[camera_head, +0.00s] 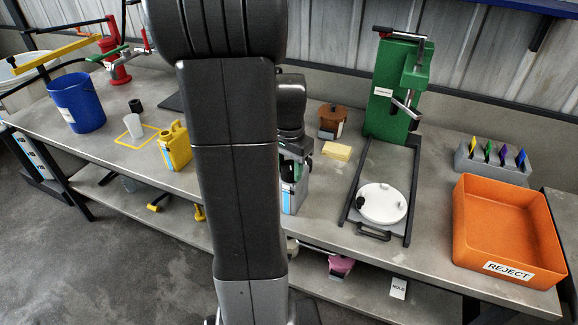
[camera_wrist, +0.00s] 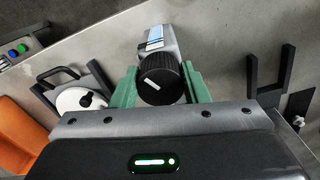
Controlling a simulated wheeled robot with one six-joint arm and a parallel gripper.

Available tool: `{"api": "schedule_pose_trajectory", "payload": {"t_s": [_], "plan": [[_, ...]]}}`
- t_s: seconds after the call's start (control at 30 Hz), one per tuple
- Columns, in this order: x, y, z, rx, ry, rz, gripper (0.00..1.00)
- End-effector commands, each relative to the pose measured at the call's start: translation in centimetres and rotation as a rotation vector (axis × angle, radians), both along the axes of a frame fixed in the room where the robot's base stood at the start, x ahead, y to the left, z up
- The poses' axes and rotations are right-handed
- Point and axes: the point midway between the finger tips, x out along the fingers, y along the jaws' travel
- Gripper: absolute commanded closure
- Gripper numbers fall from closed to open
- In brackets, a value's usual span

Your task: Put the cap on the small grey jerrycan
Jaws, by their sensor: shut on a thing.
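My gripper (camera_wrist: 161,76) is shut on the black ribbed cap (camera_wrist: 162,82), which has a white mark on its top and sits between the two green fingers in the wrist view. The small grey jerrycan (camera_wrist: 167,43) shows just behind the cap, with its blue and white label. In the head view the grey jerrycan (camera_head: 301,193) stands on the bench right of my arm, with the gripper right above it. The cap lines up with the jerrycan's top, but I cannot tell whether it is seated on the neck. The neck is hidden.
A yellow jerrycan (camera_head: 177,146) stands left of my arm, and a blue bucket (camera_head: 80,106) farther left. To the right are a green press (camera_head: 384,95) with a white round lid (camera_head: 381,203), a yellow block (camera_head: 337,151) and an orange reject tray (camera_head: 510,220).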

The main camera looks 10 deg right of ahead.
Motion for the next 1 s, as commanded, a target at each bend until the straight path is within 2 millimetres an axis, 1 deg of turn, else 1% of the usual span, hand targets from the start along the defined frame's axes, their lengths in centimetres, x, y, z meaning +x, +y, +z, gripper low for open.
{"api": "schedule_pose_trajectory", "payload": {"t_s": [0.37,0.4,0.47,0.5,0.53,0.7,0.73,0.83,1.0], "plan": [[0.01,0.00,-0.04,0.000,0.000,0.000,0.80],[0.01,0.00,-0.03,0.000,0.000,0.000,0.55],[0.01,0.00,-0.03,0.000,0.000,0.000,0.44],[0.01,0.00,-0.03,0.000,0.000,0.000,0.36],[0.01,0.00,-0.03,0.000,0.000,0.000,0.34],[0.01,0.00,-0.03,0.000,0.000,0.000,0.34],[0.01,0.00,-0.03,0.000,0.000,0.000,0.32],[0.01,0.00,-0.03,0.000,0.000,0.000,0.12],[0.01,0.00,-0.03,0.000,0.000,0.000,0.12]]}}
